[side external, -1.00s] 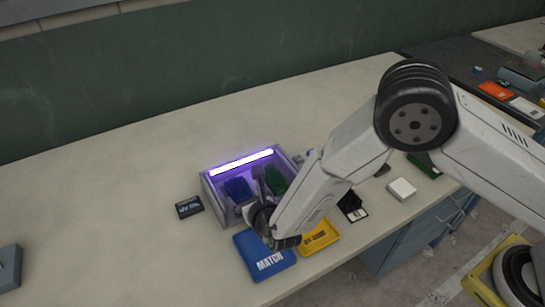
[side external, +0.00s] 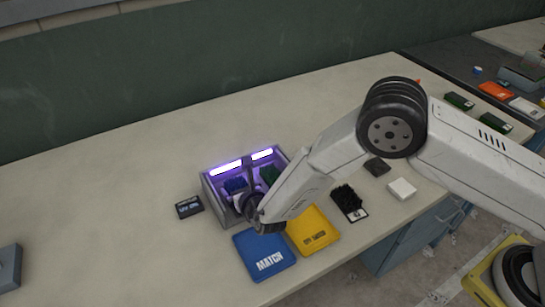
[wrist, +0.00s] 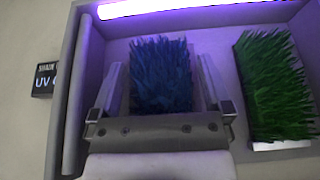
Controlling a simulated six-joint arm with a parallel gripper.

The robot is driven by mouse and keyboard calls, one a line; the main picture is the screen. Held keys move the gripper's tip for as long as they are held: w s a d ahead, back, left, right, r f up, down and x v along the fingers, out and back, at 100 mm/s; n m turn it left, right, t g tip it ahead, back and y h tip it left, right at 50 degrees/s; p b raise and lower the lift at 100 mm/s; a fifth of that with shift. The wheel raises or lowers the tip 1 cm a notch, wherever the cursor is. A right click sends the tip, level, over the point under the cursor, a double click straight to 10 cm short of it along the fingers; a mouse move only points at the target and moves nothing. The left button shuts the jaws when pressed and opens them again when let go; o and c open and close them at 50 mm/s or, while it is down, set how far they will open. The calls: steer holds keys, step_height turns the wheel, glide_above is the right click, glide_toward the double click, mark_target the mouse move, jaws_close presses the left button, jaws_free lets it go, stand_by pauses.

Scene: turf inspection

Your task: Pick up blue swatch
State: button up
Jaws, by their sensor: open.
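The blue swatch (wrist: 160,68) is a tuft of dark blue turf inside a grey box (side external: 212,195) lit by a violet lamp. It also shows in the side external view (side external: 234,185), partly covered by my gripper. My gripper (wrist: 160,80) is open, with one finger on each side of the blue swatch in the wrist view. I cannot tell whether the fingers touch it or how far down they reach. The swatch's near edge is hidden behind the gripper body.
A green swatch (wrist: 272,85) lies right of the blue one in the box. The lamp (wrist: 165,8) runs along the back wall. A blue MATCH tray (side external: 265,255) and a yellow tray (side external: 313,231) lie in front. A black swatch (side external: 348,199) lies to the right.

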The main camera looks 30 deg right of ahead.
steer(key=shift+w+f, duration=0.1)
steer(key=shift+w, duration=0.2)
steer(key=c, duration=1.1)
steer(key=shift+c, duration=0.2)
steer(key=shift+r, duration=0.95)
steer(key=s+d+r, duration=0.2)
steer(key=s+r, duration=0.3)
steer(key=s, duration=0.1)
steer(key=s+d+r, duration=0.3)
steer(key=s+r, duration=0.3)
steer(key=s, duration=0.1)
steer(key=shift+d, duration=0.25)
